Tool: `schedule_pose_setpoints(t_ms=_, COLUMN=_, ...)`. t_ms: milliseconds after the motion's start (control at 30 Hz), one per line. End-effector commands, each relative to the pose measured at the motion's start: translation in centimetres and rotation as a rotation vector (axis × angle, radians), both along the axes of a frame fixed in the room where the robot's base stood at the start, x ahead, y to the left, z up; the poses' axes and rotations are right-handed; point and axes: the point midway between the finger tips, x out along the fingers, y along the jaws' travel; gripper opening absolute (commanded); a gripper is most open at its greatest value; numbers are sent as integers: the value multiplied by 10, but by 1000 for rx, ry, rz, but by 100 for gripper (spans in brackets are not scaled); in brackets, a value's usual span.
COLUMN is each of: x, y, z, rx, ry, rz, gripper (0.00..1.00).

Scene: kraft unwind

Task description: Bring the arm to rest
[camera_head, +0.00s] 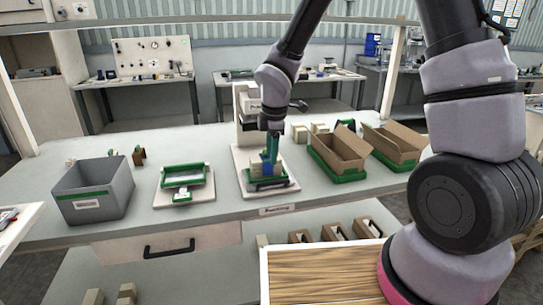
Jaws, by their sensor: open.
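My arm reaches from the right over the bench and bends downward at the middle. My gripper (268,160) points down at a press-like station with a white base board (284,190) and a dark and green holder (268,183). The gripper is open. The fingers are small and overlap blue-green parts at the station, so I cannot tell whether they touch anything.
A grey bin (95,192) and a green-framed fixture (183,180) stand left on the bench (230,207). Two open cardboard boxes (340,150) (393,145) in green trays stand to the right. A wooden-topped surface (320,275) lies in front. Shelf posts rise at both sides.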

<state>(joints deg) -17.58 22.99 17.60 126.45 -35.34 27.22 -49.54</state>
Motion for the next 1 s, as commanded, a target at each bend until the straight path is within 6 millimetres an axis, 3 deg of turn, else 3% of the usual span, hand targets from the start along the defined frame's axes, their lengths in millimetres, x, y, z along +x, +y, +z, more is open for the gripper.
schedule_pose_setpoints(t_ms=167, x=1, y=-1, z=2, rx=1, ry=-2, rz=-7, gripper=47)
schedule_pose_setpoints(t_ms=267, x=3, y=-11, z=15, rx=8, ry=-17, rz=-72, gripper=47)
schedule_pose_setpoints(t_ms=367, x=5, y=-35, z=46, rx=31, ry=-47, rz=-222, gripper=47)
schedule_pose_setpoints(t_ms=533, x=-5, y=-90, z=115, rx=123, ry=-107, rz=-611, gripper=47)
schedule_pose_setpoints(t_ms=800, x=-56, y=-162, z=204, rx=373, ry=-152, rz=-1226, gripper=47)
schedule_pose_setpoints(t_ms=1000, x=-109, y=-194, z=249, rx=628, ry=-125, rz=-1624, gripper=47)
